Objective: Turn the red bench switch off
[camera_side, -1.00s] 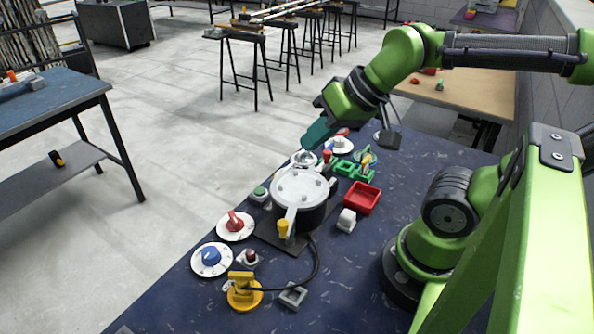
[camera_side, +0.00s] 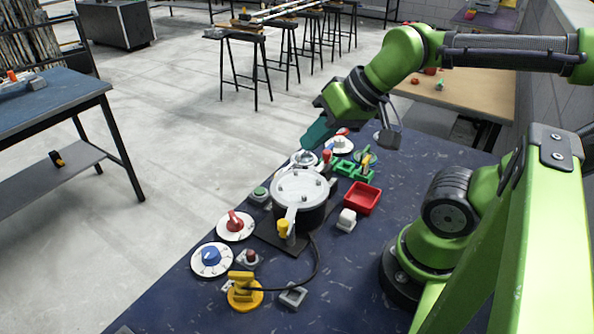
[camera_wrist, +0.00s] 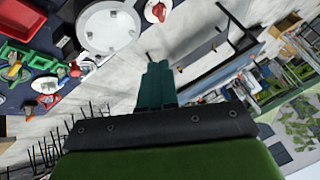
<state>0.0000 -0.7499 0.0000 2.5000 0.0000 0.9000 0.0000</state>
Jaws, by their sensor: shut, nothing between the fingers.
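Several red controls stand on the dark blue bench, and I cannot tell for sure which is the red bench switch. A red rotary knob (camera_side: 235,223) sits on a white dial at the bench's left edge. A small box with a red button (camera_side: 249,258) is nearer the front. A red-topped piece (camera_side: 327,156) stands behind the pot. My gripper (camera_side: 306,144) is shut and empty, tilted down above the far end of the bench, apart from the knob.
A pot (camera_side: 300,190) with a grey lid stands mid-bench. A blue-knobbed dial (camera_side: 211,259), a yellow device (camera_side: 244,291) with a black cable, a red tray (camera_side: 362,198) and green parts (camera_side: 350,169) crowd around it. Bare bench lies right of the tray.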

